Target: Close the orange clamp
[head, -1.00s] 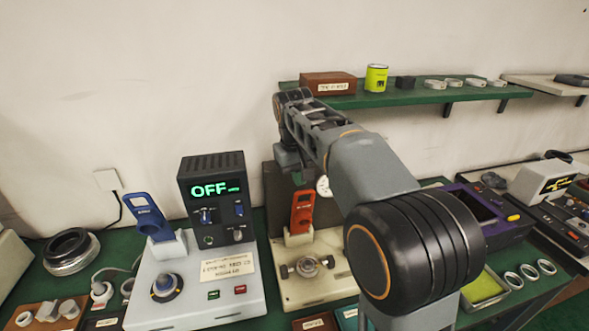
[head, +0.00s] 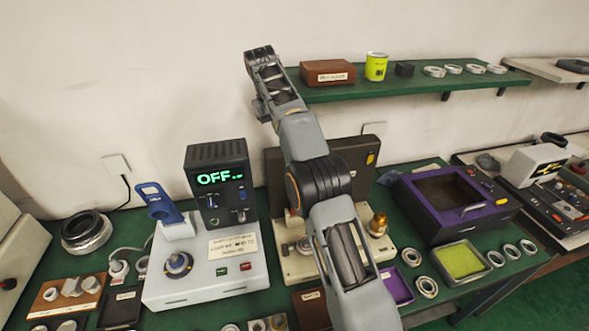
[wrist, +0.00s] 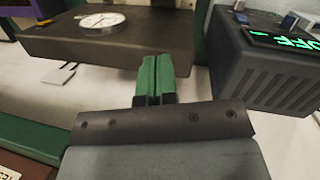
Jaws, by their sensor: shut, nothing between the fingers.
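The orange clamp is hidden behind my arm in the head view. Its beige base (head: 299,267) shows on both sides of the arm, so I cannot tell whether the clamp is open or shut. My gripper shows in the wrist view (wrist: 156,78) with its two green fingers together and nothing between them. The fingers are over the bench, with the dark panel and the dial gauge (wrist: 102,20) beyond. In the head view the hand is raised above the display box and its fingers are not clear.
The display box (head: 217,180) reading OFF stands left of the base, with a blue-levered device (head: 160,205) beside it. A dark panel (head: 352,160) stands behind the base. A brass knob (head: 378,224) is at its right. A purple-edged box (head: 450,205) and green shelf (head: 410,88) lie right.

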